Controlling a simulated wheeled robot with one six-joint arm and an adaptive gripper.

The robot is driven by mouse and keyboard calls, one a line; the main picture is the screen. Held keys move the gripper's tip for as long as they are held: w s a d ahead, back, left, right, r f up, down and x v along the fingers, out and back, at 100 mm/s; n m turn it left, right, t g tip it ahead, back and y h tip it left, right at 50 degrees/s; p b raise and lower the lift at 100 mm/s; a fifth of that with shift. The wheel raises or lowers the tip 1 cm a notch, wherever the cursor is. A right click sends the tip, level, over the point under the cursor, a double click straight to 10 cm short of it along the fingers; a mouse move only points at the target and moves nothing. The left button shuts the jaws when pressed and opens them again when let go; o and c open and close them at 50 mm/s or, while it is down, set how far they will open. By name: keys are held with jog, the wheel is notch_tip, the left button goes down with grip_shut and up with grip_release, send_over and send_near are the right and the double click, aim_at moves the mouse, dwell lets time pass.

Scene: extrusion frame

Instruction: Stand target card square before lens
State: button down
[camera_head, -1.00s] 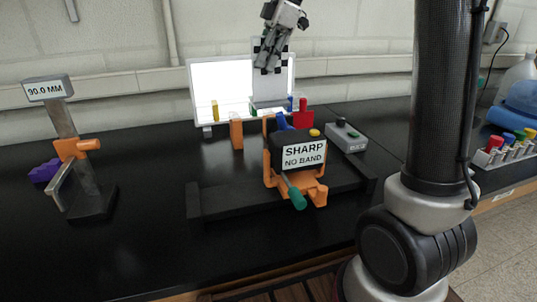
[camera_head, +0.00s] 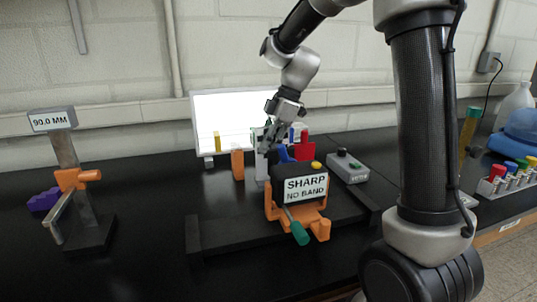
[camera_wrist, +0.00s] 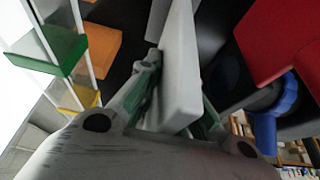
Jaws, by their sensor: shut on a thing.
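My gripper (camera_head: 270,138) is shut on the pale target card and holds it low behind the black box labelled "SHARP NO BAND". The card (camera_head: 261,166) shows as a narrow pale upright strip under my gripper. In the wrist view the card (camera_wrist: 180,65) is a pale slab between the green-padded fingers. Its printed face is not clear in either view. I cannot tell whether it touches the base below. The black box (camera_head: 293,169) sits in an orange cradle (camera_head: 318,228) with a green-handled rod; a blue part (camera_head: 284,154) is behind it. No lens shows clearly.
An orange post (camera_head: 237,164) stands left of the card, with a white lit panel (camera_head: 212,100) behind. A red part (camera_head: 304,147) and a grey button box (camera_head: 347,167) are to the right. A "90.0 MM" gauge stand (camera_head: 65,165) stands far left, with clear black bench between.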

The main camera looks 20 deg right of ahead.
jog(key=shift+f, duration=1.15)
jog(key=c, duration=1.6)
grip_release()
jog(key=shift+f, duration=0.1)
jog(key=shift+o, duration=0.2)
